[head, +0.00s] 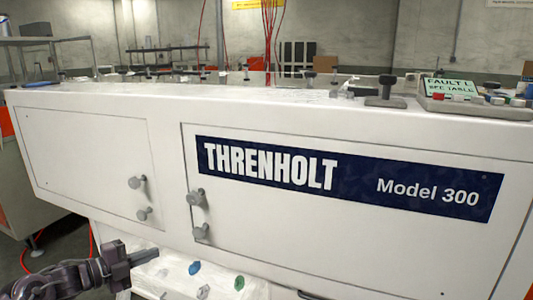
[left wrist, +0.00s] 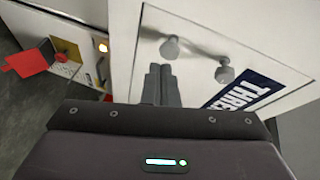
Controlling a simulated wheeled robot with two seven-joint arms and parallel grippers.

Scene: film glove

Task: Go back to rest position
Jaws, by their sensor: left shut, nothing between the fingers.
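My left gripper (head: 143,256) is at the lower left of the head view, in front of the white machine (head: 330,245) and below its door knobs. In the left wrist view my left gripper (left wrist: 160,72) has its two dark fingers together with nothing between them. It points toward the machine's front panel, near two grey knobs (left wrist: 196,59). I cannot tell the exact gap to the panel. My right gripper does not show in either view.
The machine's long front carries a dark blue THRENHOLT label (head: 345,180) and a left door (head: 85,165). A control box (head: 470,98) with a green screen sits on top at the right. A plastic-wrapped bundle (head: 215,283) lies below. Grey floor shows at left.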

